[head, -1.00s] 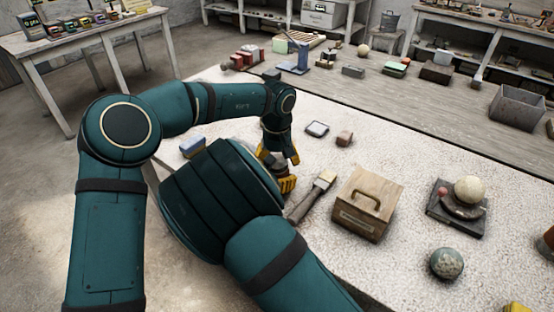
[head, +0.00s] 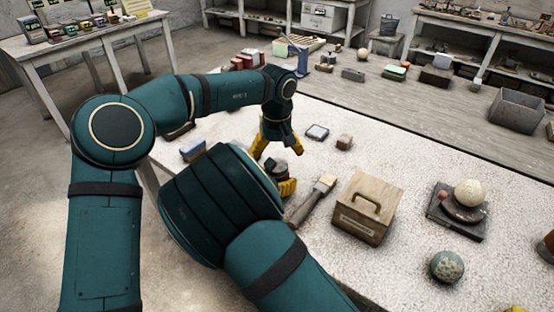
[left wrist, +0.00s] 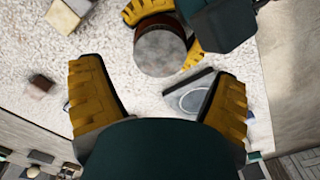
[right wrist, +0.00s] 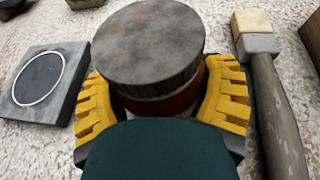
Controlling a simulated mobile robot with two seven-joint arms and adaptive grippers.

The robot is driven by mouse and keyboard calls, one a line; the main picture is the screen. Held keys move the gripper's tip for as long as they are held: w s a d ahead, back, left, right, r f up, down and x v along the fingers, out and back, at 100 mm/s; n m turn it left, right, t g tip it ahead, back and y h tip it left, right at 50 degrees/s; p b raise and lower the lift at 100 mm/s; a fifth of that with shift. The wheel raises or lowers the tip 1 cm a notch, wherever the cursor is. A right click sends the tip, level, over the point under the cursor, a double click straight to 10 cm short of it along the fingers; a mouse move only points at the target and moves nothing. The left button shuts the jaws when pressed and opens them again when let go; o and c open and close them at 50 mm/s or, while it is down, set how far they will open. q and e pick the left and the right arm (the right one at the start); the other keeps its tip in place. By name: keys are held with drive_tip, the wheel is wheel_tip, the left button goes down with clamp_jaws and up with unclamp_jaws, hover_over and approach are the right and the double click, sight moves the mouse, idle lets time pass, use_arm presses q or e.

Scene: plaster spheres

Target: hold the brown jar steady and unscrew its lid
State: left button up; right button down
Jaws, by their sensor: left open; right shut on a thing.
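The brown jar (right wrist: 178,104) stands between the yellow fingers of my right gripper (right wrist: 160,80), which is shut on its body. Its round, mottled grey lid (right wrist: 148,45) sits on top; I cannot tell how tightly it is screwed. The lid (left wrist: 160,52) also shows in the left wrist view, beyond my left fingertips. My left gripper (head: 278,148) is open and empty, above the jar, its fingers spread wide and apart from the lid. In the head view my right arm hides most of the jar and right gripper (head: 287,188).
A brush (head: 314,198) lies close to the right of the jar. A wooden box with a handle (head: 364,207) stands beyond it. A blue block (head: 192,149) lies left of the jar. A mottled sphere (head: 447,266) and a dark stand (head: 458,218) are farther right.

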unclamp_jaws()
drive_tip(key=shift+s, duration=0.1)
